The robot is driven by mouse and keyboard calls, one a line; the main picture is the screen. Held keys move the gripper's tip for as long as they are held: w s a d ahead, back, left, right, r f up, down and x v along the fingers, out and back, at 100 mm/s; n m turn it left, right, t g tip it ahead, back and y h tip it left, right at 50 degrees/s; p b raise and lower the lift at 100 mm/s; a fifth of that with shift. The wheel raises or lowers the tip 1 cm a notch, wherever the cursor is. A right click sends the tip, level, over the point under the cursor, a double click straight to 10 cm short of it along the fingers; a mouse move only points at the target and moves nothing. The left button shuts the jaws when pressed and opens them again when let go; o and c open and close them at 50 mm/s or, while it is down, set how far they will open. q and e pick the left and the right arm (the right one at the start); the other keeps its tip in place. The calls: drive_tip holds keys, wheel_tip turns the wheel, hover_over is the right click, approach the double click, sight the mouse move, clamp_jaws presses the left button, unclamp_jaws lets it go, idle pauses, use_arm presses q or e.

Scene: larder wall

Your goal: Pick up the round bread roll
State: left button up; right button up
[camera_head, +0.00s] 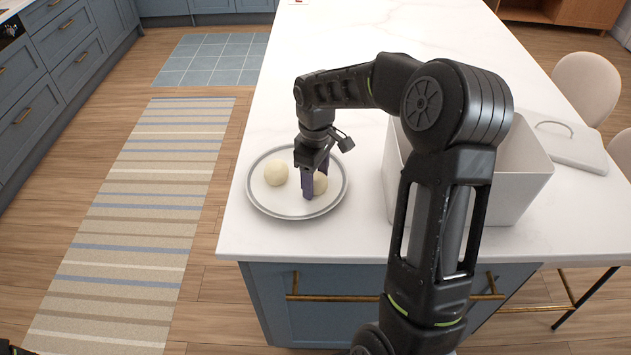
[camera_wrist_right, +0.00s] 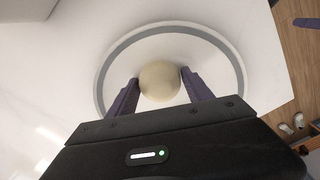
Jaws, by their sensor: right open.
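Two pale round rolls are on a grey-rimmed white plate (camera_head: 264,205) near the counter's left front corner. The left roll (camera_head: 276,172) stands clear of the gripper. The other roll (camera_head: 320,184) is partly hidden behind a finger of my right gripper (camera_head: 313,186). In the right wrist view, one roll (camera_wrist_right: 160,81) sits between the two dark fingers of the right gripper (camera_wrist_right: 160,79), which are open on either side of it. I cannot tell whether a finger touches it.
A large white open bin (camera_head: 525,180) stands on the counter right of the plate, partly hidden by my right arm. The counter (camera_head: 290,90) behind the plate is clear.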

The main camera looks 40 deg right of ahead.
sight(315, 176)
drive_tip(key=c, duration=1)
drive_tip(key=shift+r, duration=0.15)
wheel_tip(315, 176, up, 10)
drive_tip(key=shift+f+b, duration=0.1)
drive_tip(key=shift+b, duration=0.65)
